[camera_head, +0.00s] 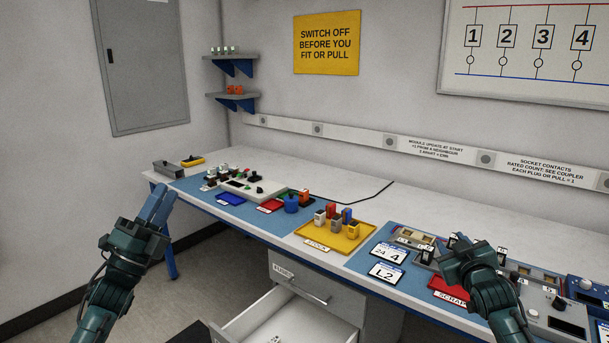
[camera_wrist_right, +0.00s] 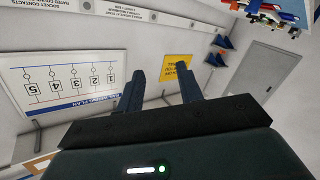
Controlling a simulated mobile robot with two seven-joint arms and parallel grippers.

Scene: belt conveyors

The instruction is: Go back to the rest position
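My left gripper (camera_head: 162,194) is held up at the left, in front of the bench's left end. Its blue fingers look side by side, and I cannot tell whether there is a gap between them. Nothing shows in it.
The bench (camera_head: 240,160) carries a yellow tray (camera_head: 350,244) of coloured modules, a red scrap tray (camera_head: 440,287), cards and control boxes. An open drawer (camera_head: 270,318) juts out below. Wall shelves (camera_head: 232,97) hang at the back left. Floor is clear near the left arm.

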